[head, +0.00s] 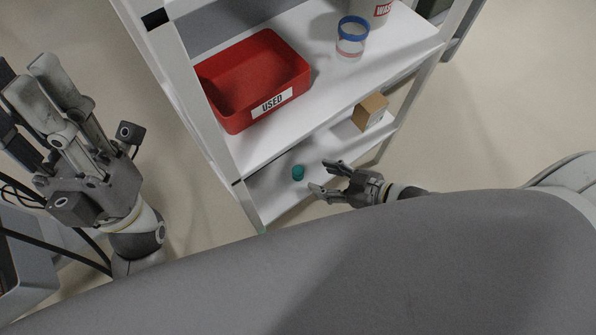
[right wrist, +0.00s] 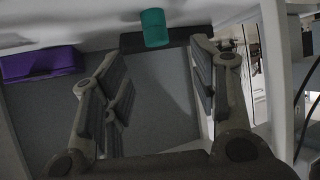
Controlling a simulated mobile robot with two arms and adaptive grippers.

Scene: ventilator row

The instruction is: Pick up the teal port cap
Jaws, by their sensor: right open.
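The teal port cap (head: 298,172) is a small cylinder standing on the lower white shelf, near its front left part in the head view. In the right wrist view the teal cap (right wrist: 154,28) shows at the top, beyond the fingertips. My right gripper (head: 326,178) is open and empty, just to the right of the cap and apart from it. Its spread fingers (right wrist: 155,75) fill the middle of the right wrist view. My left gripper (head: 38,92) is raised at the far left, away from the shelf; whether its fingers are open is unclear.
A red bin (head: 258,78) labelled USED and a clear jar with a blue rim (head: 352,38) stand on the upper shelf, above the cap's level. A cardboard box (head: 370,112) stands farther along the lower shelf. A purple object (right wrist: 42,64) shows in the right wrist view.

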